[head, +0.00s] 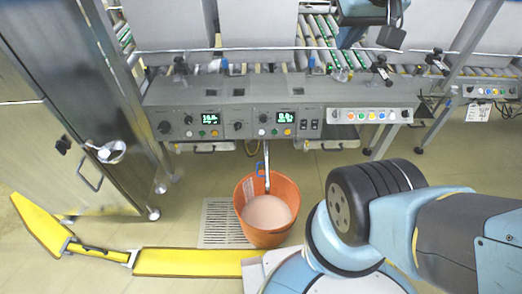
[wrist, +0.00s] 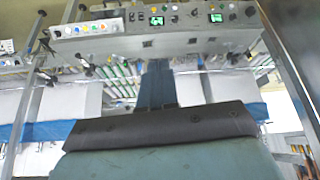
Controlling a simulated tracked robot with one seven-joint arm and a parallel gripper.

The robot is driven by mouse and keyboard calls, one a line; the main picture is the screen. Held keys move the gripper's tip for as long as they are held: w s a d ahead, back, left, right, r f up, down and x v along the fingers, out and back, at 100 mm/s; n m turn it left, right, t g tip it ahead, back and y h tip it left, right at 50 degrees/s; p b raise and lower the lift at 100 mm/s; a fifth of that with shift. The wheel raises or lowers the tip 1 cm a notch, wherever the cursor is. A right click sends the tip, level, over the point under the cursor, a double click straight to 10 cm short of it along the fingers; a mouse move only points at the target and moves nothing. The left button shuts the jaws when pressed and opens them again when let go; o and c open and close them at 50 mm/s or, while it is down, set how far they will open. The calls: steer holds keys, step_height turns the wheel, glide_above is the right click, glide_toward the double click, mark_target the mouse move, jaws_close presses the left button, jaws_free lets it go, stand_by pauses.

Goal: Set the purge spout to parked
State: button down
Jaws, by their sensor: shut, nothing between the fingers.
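The purge spout (head: 267,165) looks like a slim metal tube hanging below the front of the grey console (head: 238,98). Its lower end is over the orange bucket (head: 243,222), and a blue handle or bar (head: 258,170) is beside it. The bucket holds pale material. In the wrist view my gripper (wrist: 157,82) is shut and empty, its blue fingers together. It points toward the console, which appears upside down along the top, and touches nothing that I can see. The spout cannot be made out in the wrist view.
A floor grate (head: 218,222) lies left of the bucket. A yellow barrier (head: 190,262) crosses the floor in front. A metal door (head: 75,100) stands at the left. Roller conveyors (head: 318,35) run behind the console. My arm fills the lower right.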

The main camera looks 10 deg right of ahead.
steer(key=c, duration=1.2)
jaws_free()
steer(key=shift+g+y, duration=0.3)
steer(key=shift+g, duration=0.1)
steer(key=w, duration=0.2)
steer(key=w+a+f, duration=0.1)
steer(key=w, duration=0.1)
steer(key=w+f, duration=0.1)
steer(key=w, duration=0.1)
steer(key=shift+w+a+f, duration=0.1)
steer(key=shift+w+a, duration=0.1)
steer(key=shift+w, duration=0.05)
steer(key=w+a+f+g, duration=0.2)
steer(key=w+a+f, duration=0.3)
steer(key=w+f, duration=0.45)
steer(key=w+a+f+g, duration=0.1)
steer(key=w+a+f, duration=0.4)
steer(key=w+f, duration=0.45)
steer(key=w+a+f+m+g, duration=0.1)
steer(key=a+f, duration=0.1)
steer(key=f, duration=0.7)
steer(key=w+a+f+g, duration=0.1)
steer(key=a+f, duration=0.1)
steer(key=f, duration=1.7)
steer(key=s+d+f+h, duration=0.1)
steer(key=f, duration=1)
steer(key=s+d+f+h, duration=0.1)
steer(key=f, duration=0.9)
steer(key=shift+s+f, duration=0.15)
steer(key=shift+f, duration=0.15)
